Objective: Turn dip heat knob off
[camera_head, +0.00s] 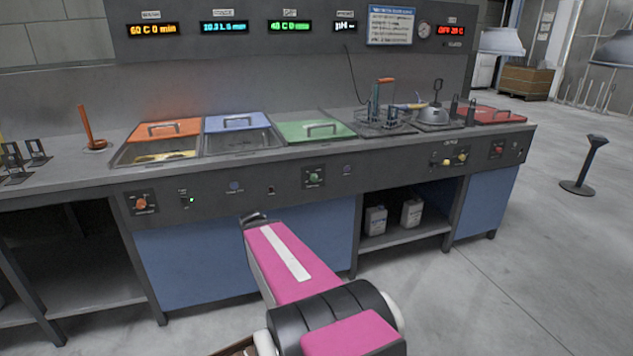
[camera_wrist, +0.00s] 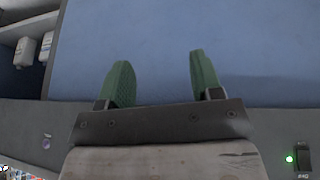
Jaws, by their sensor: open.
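Three knobs show on the bench's front strip in the head view: an orange knob (camera_head: 140,203) at the left, a green knob (camera_head: 313,176) in the middle and a red knob (camera_head: 497,149) at the right. Their labels are too small to read, so I cannot tell which is the dip heat knob. My gripper (camera_wrist: 160,78) is open and empty, its two green fingers spread in front of a blue panel. No knob shows between the fingers. In the head view my pink arm reaches toward the bench front below the strip, hiding most of the gripper.
Orange (camera_head: 165,131), blue (camera_head: 237,122), green (camera_head: 315,131) and red (camera_head: 494,115) lids cover tanks in the bench top. A lit green switch (camera_head: 190,200) sits on the strip. White jugs (camera_head: 376,219) stand in an open bay.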

